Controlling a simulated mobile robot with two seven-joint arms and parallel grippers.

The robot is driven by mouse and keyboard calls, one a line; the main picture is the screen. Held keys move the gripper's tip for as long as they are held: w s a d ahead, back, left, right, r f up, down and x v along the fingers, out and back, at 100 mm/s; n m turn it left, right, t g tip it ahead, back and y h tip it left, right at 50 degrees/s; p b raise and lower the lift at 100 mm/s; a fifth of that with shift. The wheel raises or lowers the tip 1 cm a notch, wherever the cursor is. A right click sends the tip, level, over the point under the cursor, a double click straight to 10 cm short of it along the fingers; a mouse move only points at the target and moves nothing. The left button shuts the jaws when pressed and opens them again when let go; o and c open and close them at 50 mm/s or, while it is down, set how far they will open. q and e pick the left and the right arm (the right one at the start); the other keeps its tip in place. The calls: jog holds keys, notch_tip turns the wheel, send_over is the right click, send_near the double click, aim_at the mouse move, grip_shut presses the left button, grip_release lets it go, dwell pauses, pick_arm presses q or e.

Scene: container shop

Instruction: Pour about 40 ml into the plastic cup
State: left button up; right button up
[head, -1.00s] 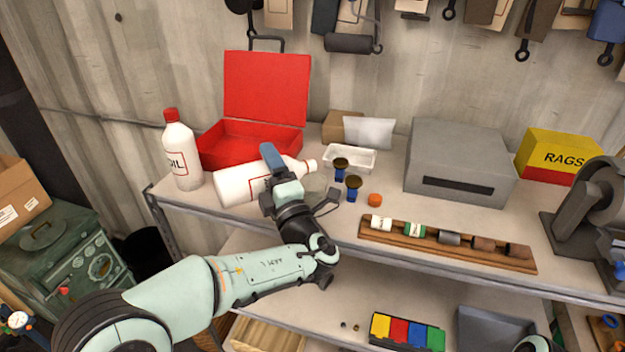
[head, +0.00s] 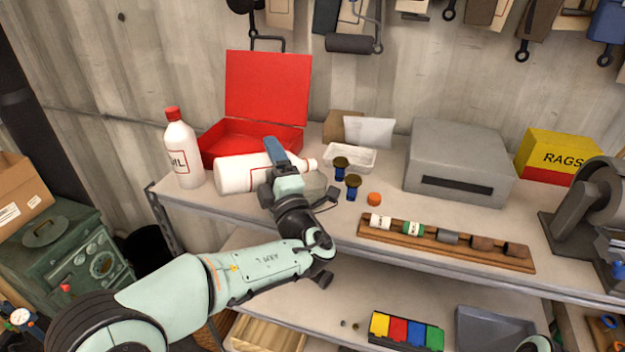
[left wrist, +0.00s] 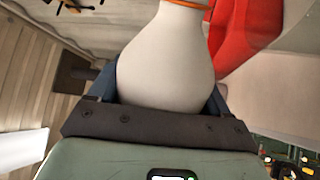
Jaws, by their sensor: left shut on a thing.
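My left gripper (head: 277,162) is shut on a white bottle (head: 235,174) and holds it on its side, nearly level, above the bench. The bottle's open neck points right. A clear, faint shape, apparently the plastic cup (head: 315,186), stands just below the neck, partly hidden by my gripper; its contents cannot be made out. No stream shows. In the left wrist view the white bottle (left wrist: 168,65) fills the space between the fingers, with an orange ring at its neck. An orange cap (head: 374,199) lies on the bench.
An upright oil bottle (head: 181,155) stands left, beside an open red toolbox (head: 250,140). A white tray (head: 350,158) and two blue-stemmed, dark-topped items (head: 340,170) stand close to the neck. A wooden rack (head: 445,245) and grey box (head: 458,165) are farther right.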

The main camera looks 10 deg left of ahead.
pick_arm(q)
jog(key=shift+s+a, duration=0.15)
jog(key=shift+a, duration=0.05)
jog(key=shift+s+a, duration=0.65)
jog(key=shift+a, duration=0.1)
jog(key=shift+m, duration=0.5)
dwell(0.9)
